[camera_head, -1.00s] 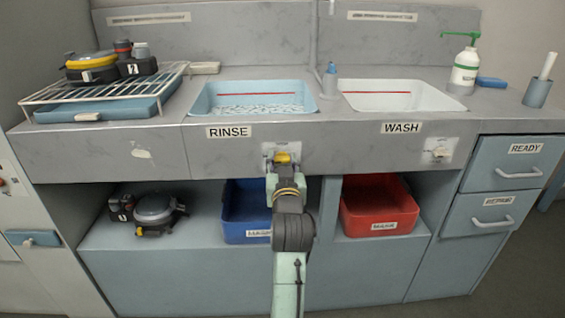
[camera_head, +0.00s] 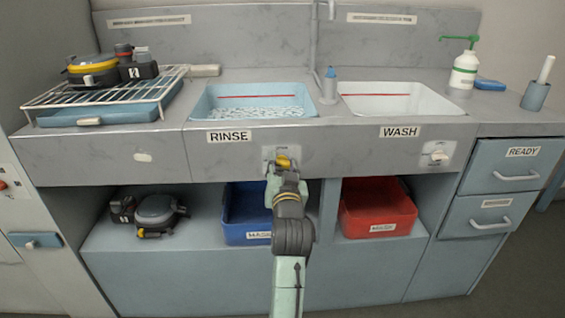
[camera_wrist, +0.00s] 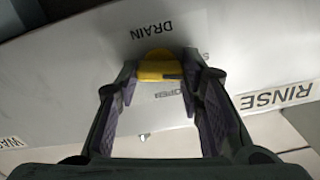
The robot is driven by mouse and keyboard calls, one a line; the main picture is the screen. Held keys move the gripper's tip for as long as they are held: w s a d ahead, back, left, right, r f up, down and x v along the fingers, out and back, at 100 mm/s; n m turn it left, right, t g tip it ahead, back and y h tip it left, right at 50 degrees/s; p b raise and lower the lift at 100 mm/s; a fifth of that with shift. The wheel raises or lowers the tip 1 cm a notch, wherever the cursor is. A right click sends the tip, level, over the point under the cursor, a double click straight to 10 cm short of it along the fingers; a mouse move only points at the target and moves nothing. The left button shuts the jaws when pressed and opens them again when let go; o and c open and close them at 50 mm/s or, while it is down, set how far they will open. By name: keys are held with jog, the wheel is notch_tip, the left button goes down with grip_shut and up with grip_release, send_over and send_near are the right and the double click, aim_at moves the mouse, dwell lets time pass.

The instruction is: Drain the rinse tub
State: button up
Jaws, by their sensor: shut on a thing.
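The rinse tub (camera_head: 204,106) is the light blue basin left of centre, with rippled water (camera_head: 258,112) below its red line. The yellow drain knob (camera_head: 283,162) is on the counter front below the tub. In the wrist view the knob (camera_wrist: 157,66) sits beneath the word DRAIN, with partly hidden lettering below and to the right. My gripper (camera_head: 281,172) is shut on the knob, one finger at each side in the wrist view (camera_wrist: 160,78). My arm covers part of the panel in the head view.
The white wash tub (camera_head: 400,103) is to the right, with its own knob (camera_head: 437,155) below. A blue bin (camera_head: 245,225) and red bin (camera_head: 378,210) stand on the shelf beneath. A wire rack (camera_head: 60,103) holding breathing gear is at left.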

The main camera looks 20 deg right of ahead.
jog(key=m+p, duration=0.2)
jog(key=m, duration=0.3)
jog(key=shift+m+p, duration=0.3)
dwell(0.4)
jog(key=o, duration=1.2)
jog(key=shift+c, duration=0.2)
jog(key=shift+s, duration=0.1)
jog(key=v, duration=1.1)
jog(key=shift+s, duration=0.4)
jog(key=shift+a, duration=0.15)
